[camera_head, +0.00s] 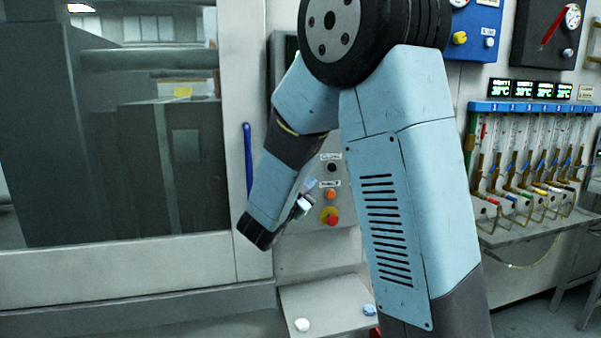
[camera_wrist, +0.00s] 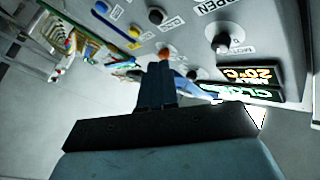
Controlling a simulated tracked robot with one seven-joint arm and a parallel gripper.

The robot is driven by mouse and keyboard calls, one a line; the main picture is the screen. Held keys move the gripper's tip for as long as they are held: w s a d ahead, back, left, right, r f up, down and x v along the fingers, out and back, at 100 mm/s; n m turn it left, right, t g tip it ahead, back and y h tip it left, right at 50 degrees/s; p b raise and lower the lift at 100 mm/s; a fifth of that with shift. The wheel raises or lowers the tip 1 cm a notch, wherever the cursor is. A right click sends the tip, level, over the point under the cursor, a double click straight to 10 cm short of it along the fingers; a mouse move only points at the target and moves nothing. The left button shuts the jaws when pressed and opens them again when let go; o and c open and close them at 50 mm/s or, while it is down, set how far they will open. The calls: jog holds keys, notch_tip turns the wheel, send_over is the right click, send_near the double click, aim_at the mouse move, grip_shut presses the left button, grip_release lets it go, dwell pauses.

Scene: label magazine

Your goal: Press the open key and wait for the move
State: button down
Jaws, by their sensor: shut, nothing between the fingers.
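The wrist view shows the control panel (camera_wrist: 190,25) at a slant. A label reading OPEN (camera_wrist: 216,5) is at its top edge, near a dark round knob or key (camera_wrist: 220,42) with another label beside it. I cannot tell for certain which control that label names. My gripper (camera_wrist: 160,66) is shut and empty, its dark fingertips just below an orange button (camera_wrist: 165,53) in the picture. I cannot tell whether they touch anything. In the head view my arm hides much of the panel. A black key (camera_head: 332,168), an orange button and a red stop button (camera_head: 332,219) show beside it.
The machine's window (camera_head: 110,130) and its blue door handle (camera_head: 248,160) are at the left. Lit displays (camera_wrist: 250,75) sit near the panel controls. A rack of coloured tubes (camera_head: 530,150) stands at the right. A small shelf (camera_head: 325,300) is below the panel.

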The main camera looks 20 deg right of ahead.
dwell(0.3)
jog(key=w, duration=0.8)
jog(key=shift+w, duration=0.4)
dwell(1.9)
jog(key=shift+w+r, duration=0.1)
jog(key=shift+w, duration=0.25)
